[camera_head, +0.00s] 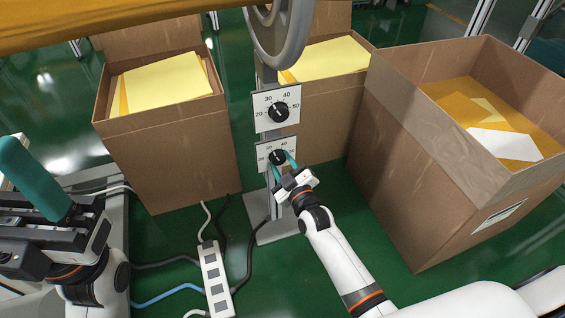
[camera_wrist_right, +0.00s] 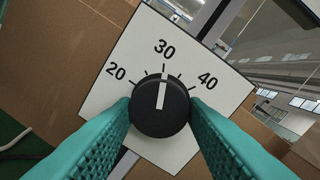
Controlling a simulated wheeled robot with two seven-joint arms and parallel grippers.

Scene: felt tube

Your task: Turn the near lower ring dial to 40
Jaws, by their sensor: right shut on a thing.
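The near lower ring dial is a black round knob (camera_head: 277,157) on a white plate on the grey post. In the right wrist view the knob (camera_wrist_right: 160,106) has a white pointer line at about the 30 mark. The numbers 20, 30 and 40 show on its plate (camera_wrist_right: 200,65). My right gripper (camera_head: 283,164) has its teal fingers on either side of the knob, shut on it; they also show in the right wrist view (camera_wrist_right: 160,118). My left gripper (camera_head: 35,182) is at the far left, away from the dials; its finger gap is not clear.
A second black dial (camera_head: 279,112) sits just above on the same post, under a grey ring (camera_head: 280,35). Cardboard boxes with yellow sheets stand at left (camera_head: 170,150), behind, and at right (camera_head: 420,180). A power strip (camera_head: 215,280) and cables lie on the green floor.

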